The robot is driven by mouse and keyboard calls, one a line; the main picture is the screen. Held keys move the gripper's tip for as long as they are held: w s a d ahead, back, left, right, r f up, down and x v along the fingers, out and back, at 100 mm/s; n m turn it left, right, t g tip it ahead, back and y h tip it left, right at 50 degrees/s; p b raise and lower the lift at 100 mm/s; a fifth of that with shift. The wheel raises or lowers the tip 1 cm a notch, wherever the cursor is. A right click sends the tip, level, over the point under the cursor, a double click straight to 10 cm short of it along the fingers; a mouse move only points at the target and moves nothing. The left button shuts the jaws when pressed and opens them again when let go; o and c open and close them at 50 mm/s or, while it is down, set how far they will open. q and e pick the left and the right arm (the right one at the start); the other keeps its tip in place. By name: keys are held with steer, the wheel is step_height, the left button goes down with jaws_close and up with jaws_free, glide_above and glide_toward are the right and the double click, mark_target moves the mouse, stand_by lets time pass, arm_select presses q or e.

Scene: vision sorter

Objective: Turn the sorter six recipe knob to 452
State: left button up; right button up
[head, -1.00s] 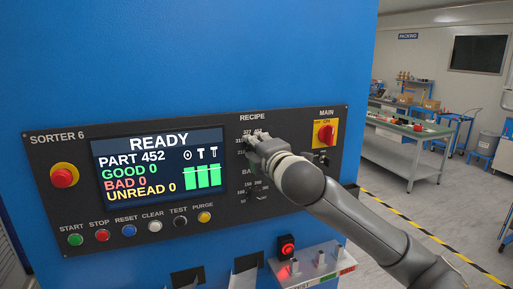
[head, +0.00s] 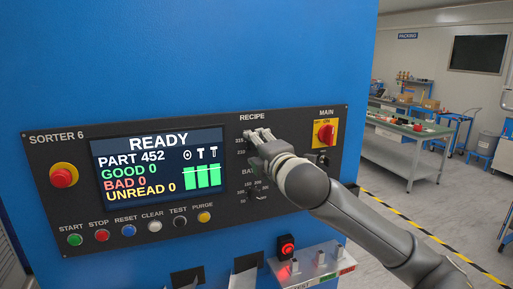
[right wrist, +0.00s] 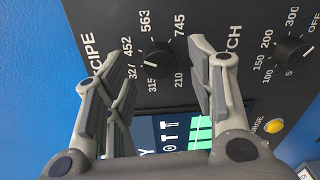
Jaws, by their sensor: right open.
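The sorter six panel (head: 75,215) is dark, on a blue cabinet. Its screen (head: 157,160) reads READY, PART 452, with all counts at 0. The black recipe knob (right wrist: 155,58) shows in the right wrist view, ringed by numbers including 210, 315, 452, 563 and 745; I cannot tell for sure where its pointer stands. My right gripper (right wrist: 160,85) is open, its fingers apart on either side of the knob in that view, with no visible contact. In the head view my right gripper (head: 260,138) hides the knob and several numbers. My left gripper is not in view.
The batch knob (right wrist: 293,50) sits beside the recipe knob. A red main switch (head: 325,133) on a yellow plate is right of my gripper. A red stop button (head: 64,175) and a row of coloured buttons are further left. A small shelf (head: 315,272) juts out below.

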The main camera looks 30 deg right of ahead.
steer(key=v, duration=0.6)
steer(key=shift+s, duration=0.15)
